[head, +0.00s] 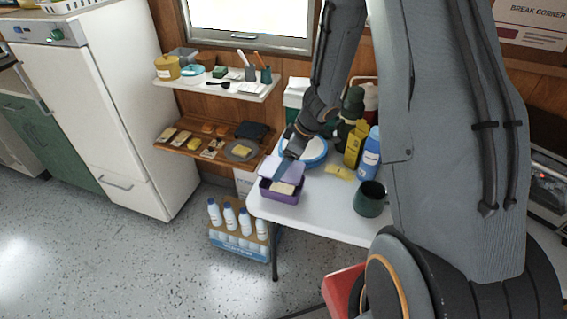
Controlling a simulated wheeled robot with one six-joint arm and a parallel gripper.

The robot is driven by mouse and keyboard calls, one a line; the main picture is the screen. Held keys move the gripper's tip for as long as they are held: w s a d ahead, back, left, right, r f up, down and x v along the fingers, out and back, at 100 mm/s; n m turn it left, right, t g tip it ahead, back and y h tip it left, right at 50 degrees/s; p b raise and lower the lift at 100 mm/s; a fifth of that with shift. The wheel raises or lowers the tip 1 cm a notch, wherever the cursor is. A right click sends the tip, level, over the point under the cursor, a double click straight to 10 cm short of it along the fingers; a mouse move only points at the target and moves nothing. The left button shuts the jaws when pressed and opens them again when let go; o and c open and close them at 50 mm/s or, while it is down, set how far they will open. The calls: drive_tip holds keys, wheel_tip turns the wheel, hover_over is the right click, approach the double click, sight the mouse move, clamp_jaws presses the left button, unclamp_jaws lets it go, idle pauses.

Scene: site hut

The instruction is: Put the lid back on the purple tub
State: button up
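The purple tub (279,198) stands near the left corner of the white table. It is open at the front, and a pale block (283,187) shows inside it. A flat lilac-blue piece that looks like the lid (290,170) is at the tub's back side, just below my gripper (291,154). I cannot tell whether the lid rests on the tub, leans on it or hangs above it. My gripper comes down from above, behind the tub. Its fingers are small and partly hidden, so I cannot see whether they grip the lid.
A white and blue dish (315,152) is right behind my gripper. The table (320,205) is bare between tub and mug. Bottles (230,217) stand on the floor below.

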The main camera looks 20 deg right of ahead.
drive_tip(key=shift+f+b, duration=1.1)
drive_tip(key=shift+b, duration=0.25)
drive_tip(key=shift+f+b, duration=0.45)
drive_tip(key=shift+f, duration=0.45)
drive_tip(key=shift+s+p, duration=0.1)
drive_tip(key=shift+p, duration=0.85)
drive_tip(key=shift+f+p, duration=0.4)
drive_tip(key=shift+p, duration=0.4)
idle(1.2)
drive_tip(key=o, duration=1.1)
drive_tip(key=shift+o, duration=0.4)
drive_tip(key=shift+r, duration=0.15)
